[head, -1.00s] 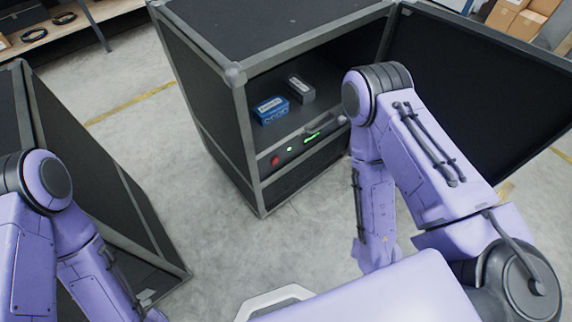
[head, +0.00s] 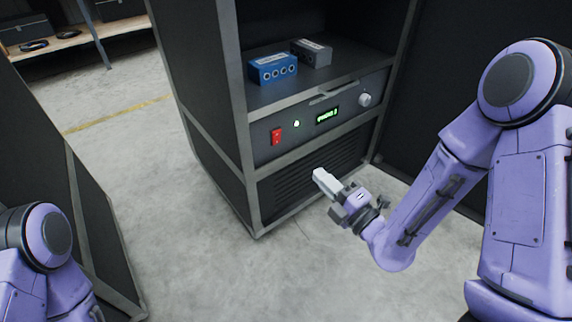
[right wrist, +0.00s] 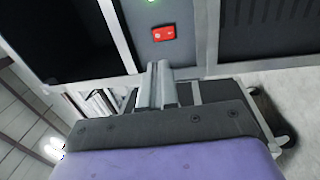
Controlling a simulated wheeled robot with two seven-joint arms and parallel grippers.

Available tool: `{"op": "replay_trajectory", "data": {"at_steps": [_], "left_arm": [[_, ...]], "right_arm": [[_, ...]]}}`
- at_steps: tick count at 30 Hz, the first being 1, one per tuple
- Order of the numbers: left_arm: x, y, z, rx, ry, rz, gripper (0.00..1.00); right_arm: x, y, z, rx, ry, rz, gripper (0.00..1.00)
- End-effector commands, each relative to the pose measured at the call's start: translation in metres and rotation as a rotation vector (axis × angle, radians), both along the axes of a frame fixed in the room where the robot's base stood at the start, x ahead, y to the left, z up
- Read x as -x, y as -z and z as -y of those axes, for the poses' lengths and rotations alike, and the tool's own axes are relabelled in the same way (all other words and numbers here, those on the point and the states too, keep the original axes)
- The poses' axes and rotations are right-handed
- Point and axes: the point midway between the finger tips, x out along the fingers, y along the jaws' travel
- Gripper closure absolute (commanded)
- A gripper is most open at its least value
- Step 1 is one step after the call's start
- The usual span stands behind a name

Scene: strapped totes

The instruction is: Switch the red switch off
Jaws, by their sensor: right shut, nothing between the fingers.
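The red switch (head: 277,136) sits at the left end of the grey front panel of a black rack case in the head view. It also shows in the right wrist view (right wrist: 163,33), just beyond the fingertips. My right gripper (head: 319,174) is shut and empty. In the head view it is below and to the right of the switch, in front of the vented lower panel, and apart from the switch. Its closed fingers (right wrist: 157,68) point toward the panel in the right wrist view. My left arm shows at the lower left of the head view, but its gripper is out of sight.
A blue box (head: 273,69) and a grey box (head: 312,52) stand on the shelf above. An open door is at right. Another black case stands at left.

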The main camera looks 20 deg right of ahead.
Motion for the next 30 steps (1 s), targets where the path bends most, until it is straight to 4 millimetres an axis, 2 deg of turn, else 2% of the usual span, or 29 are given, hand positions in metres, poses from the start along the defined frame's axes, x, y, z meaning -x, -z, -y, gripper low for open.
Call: {"op": "replay_trajectory", "data": {"at_steps": [1,10,14,17,20,30], "left_arm": [[0.000,0.004,0.000,0.000,0.000,0.000,0.04],[0.000,0.001,0.000,0.001,0.000,-0.001,0.04],[0.002,0.006,0.001,0.009,0.017,-0.022,0.04],[0.007,0.014,0.002,0.026,0.056,-0.074,0.04],[0.007,0.010,0.002,0.025,0.052,-0.071,0.04],[0.011,0.017,0.003,0.042,0.088,-0.115,0.04]], "right_arm": [[0.000,0.001,0.000,0.012,-0.003,0.017,1.00],[0.000,-0.003,-0.001,0.021,-0.004,0.024,1.00],[-0.009,-0.002,-0.004,0.023,-0.004,0.026,1.00],[-0.024,-0.003,-0.010,0.023,-0.005,0.027,1.00],[-0.045,-0.009,-0.017,0.022,-0.005,0.024,1.00],[-0.110,-0.015,-0.041,0.019,-0.003,0.023,1.00]]}}
